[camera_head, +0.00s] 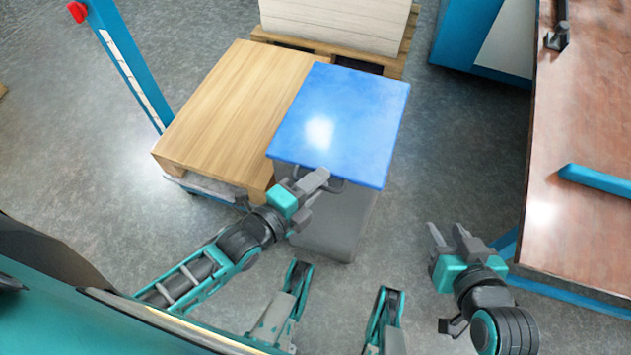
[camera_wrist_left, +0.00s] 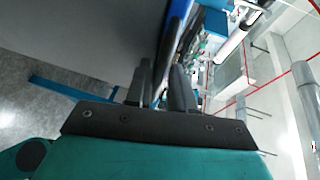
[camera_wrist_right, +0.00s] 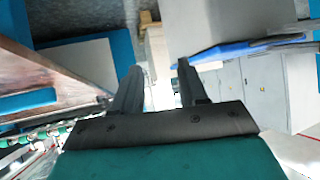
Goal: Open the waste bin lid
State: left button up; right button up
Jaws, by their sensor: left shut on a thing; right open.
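The waste bin (camera_head: 333,222) is a grey box with a flat blue lid (camera_head: 345,115), standing on the floor in the middle of the head view. The lid looks closed. A dark handle (camera_head: 336,183) shows at the lid's front edge. My left gripper (camera_head: 318,184) is at that front edge, shut on the handle; its fingers hide part of it. In the left wrist view the left fingers (camera_wrist_left: 165,85) are close together beside the grey bin wall (camera_wrist_left: 90,40) and the blue lid edge (camera_wrist_left: 178,25). My right gripper (camera_head: 453,235) is open and empty, right of the bin above the floor.
A brown-topped table (camera_head: 585,140) with a blue bar is at the right. Floor between bin and table is clear.

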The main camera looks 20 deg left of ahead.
pick_arm(q)
jog(key=shift+s+f, duration=0.15)
jog(key=shift+f, duration=0.2)
grip_shut()
